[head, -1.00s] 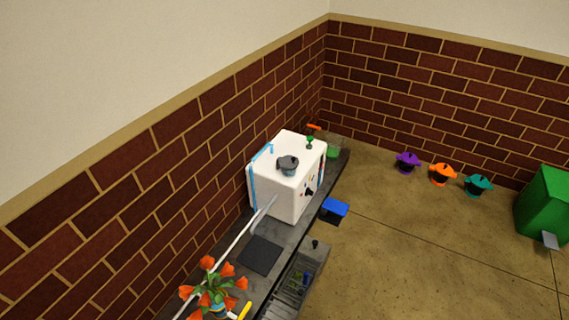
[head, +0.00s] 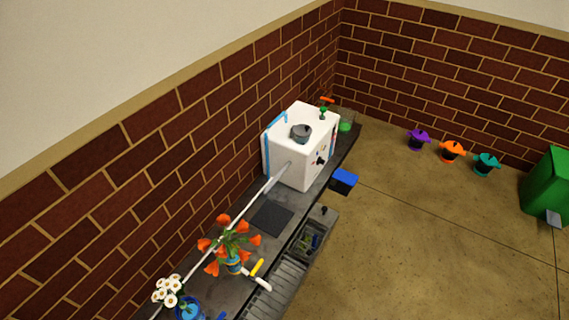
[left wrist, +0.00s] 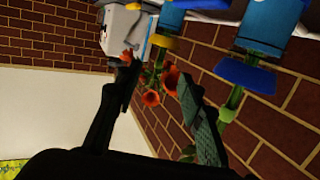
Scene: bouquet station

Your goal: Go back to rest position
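My left gripper (left wrist: 157,75) shows in the left wrist view with its two dark fingers spread apart and nothing held between them. Orange flowers (left wrist: 152,97) show behind the gap between the fingers, and it is unclear how far away they are. Neither gripper is in the head view. My right gripper is in no view.
A dark counter (head: 247,252) runs along the brick wall. It carries a white box-shaped machine (head: 287,160), a vase of orange flowers (head: 233,240) and white flowers (head: 168,292). Purple, orange and teal pots (head: 452,150) stand on the floor near a green bin (head: 548,185). The floor between is clear.

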